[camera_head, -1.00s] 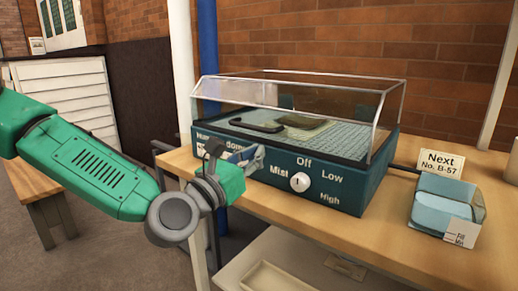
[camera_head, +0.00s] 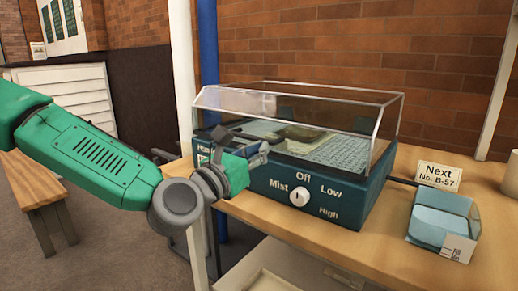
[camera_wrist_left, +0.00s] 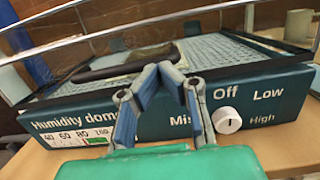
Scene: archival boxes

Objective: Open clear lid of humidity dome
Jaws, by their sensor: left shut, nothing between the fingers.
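The humidity dome's dark teal base (camera_head: 340,205) stands on the wooden table, with a white knob (camera_head: 299,197) between the words Mist and Low. Its clear lid (camera_head: 345,105) appears to sit down over the base; its pale rim also crosses the top of the left wrist view (camera_wrist_left: 130,38). My left gripper (camera_head: 264,152) is at the front left of the dome, near the lid's lower front edge. In the left wrist view its fingertips (camera_wrist_left: 160,70) are together and empty, in front of the base's top edge. Whether they touch the lid cannot be told. My right gripper is not in view.
A dark, oblong object (camera_wrist_left: 120,62) lies inside the dome on a mesh floor. A clear bin (camera_head: 443,225) and a "Next No. B-57" card (camera_head: 439,176) stand to the right on the table (camera_head: 320,245). White and blue posts rise behind the left side.

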